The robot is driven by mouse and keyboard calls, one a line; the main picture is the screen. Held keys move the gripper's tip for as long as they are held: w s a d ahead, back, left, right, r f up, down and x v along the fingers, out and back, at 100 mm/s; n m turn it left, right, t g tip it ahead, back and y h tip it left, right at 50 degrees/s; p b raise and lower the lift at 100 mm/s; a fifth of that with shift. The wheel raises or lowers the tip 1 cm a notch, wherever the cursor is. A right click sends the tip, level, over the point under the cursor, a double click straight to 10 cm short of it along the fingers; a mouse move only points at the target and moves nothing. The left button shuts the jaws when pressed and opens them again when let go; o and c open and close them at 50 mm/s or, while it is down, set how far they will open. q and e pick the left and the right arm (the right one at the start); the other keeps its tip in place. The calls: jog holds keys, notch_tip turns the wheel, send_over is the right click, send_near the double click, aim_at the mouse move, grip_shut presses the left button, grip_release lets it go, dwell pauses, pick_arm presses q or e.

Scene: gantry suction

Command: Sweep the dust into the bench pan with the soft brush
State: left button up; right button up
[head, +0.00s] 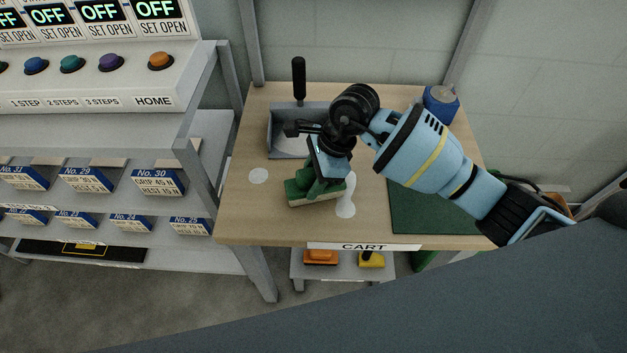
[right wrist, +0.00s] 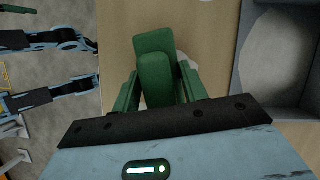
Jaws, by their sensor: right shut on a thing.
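The soft brush, with a green handle and green head (head: 300,190), is upright on the wooden bench, bristles down. My right gripper (head: 322,178) is shut on its handle, which also shows between the fingers in the right wrist view (right wrist: 155,70). A pale patch shows inside the pan in the right wrist view (right wrist: 275,65). My left gripper is not in view.
A dark green mat (head: 430,212) and a blue cylinder (head: 441,103) are on the bench's right side. A grey rack (head: 120,128) with buttons and labelled blocks stands at left. A low shelf under the bench holds an orange thing (head: 320,257) and a yellow thing (head: 371,260).

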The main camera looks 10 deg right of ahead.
jog(key=shift+w+a+r, duration=0.1)
jog(key=shift+w+r, duration=0.05)
jog(key=shift+w, duration=0.6)
jog(key=shift+w+a+f+b, duration=0.1)
jog(key=shift+w+f+b, duration=0.15)
jog(key=shift+w+b, duration=0.5)
jog(key=shift+w+a+r+b, duration=0.1)
jog(key=shift+w+r+b, duration=0.2)
jog(key=shift+w, duration=0.45)
jog(key=shift+w+f+b, duration=0.3)
jog(key=shift+w+b, duration=0.15)
jog(key=shift+w, duration=0.1)
jog(key=shift+w+a+r+b, duration=0.1)
jog(key=shift+w+b, duration=0.1)
jog(key=shift+w, duration=0.25)
jog(key=shift+w+a+r+b, duration=0.1)
jog(key=shift+w+b, duration=0.1)
jog(key=shift+w, duration=0.25)
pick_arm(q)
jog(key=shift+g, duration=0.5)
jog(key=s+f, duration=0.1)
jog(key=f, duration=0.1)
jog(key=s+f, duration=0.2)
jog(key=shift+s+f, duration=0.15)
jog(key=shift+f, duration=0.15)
pick_arm(e)
jog(key=shift+r, duration=0.1)
